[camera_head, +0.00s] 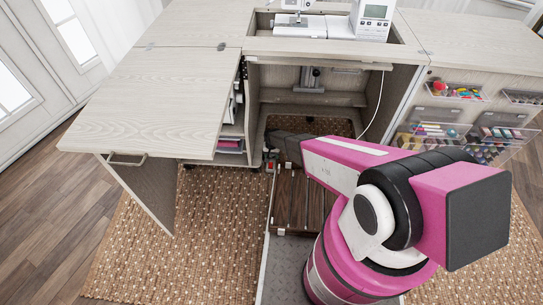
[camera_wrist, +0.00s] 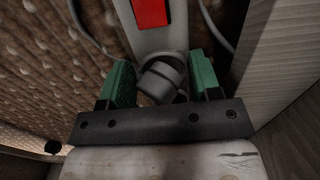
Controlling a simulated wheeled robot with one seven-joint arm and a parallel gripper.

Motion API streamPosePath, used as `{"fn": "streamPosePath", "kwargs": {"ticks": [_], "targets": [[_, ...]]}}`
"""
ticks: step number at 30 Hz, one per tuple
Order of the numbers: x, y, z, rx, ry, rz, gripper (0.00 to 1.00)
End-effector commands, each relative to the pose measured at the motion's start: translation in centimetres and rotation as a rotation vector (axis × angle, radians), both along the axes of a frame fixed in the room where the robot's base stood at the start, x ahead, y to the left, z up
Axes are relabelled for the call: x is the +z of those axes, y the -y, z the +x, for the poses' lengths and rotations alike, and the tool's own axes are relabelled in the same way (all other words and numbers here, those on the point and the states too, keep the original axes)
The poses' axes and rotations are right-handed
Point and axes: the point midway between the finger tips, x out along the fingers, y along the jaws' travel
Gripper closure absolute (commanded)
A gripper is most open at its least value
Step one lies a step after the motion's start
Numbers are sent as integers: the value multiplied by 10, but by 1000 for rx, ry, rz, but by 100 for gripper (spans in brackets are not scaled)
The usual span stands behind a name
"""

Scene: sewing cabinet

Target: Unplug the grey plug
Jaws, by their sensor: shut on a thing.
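The grey plug (camera_wrist: 160,82) is a rounded grey piece in the middle of the wrist view, between my green fingers. My gripper (camera_wrist: 162,76) is shut on it, with one finger at its left and one at its right. The plug is at the near end of a pale power strip (camera_wrist: 165,38) with a red switch (camera_wrist: 152,12). The plug's seat is partly hidden, so I cannot tell whether it is still in the socket. In the head view the red switch (camera_head: 270,166) shows small beside my arm; the plug and fingertips cannot be made out.
A dark cable (camera_wrist: 86,28) runs at the left of the strip. A pale cabinet panel (camera_wrist: 275,50) stands close on the right. The sewing cabinet (camera_head: 150,95) has its left leaf out above the woven rug (camera_head: 215,230). A white cord (camera_head: 375,108) hangs in its opening.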

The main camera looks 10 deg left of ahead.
Motion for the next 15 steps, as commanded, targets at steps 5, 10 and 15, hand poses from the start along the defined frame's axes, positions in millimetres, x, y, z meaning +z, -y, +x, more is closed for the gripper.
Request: {"fn": "streamPosePath", "kwargs": {"ticks": [5,10,15], "targets": [[0,-3,0,-2,1,5,34],[1,-3,0,-2,1,5,34],[8,-2,0,-2,1,5,34]]}}
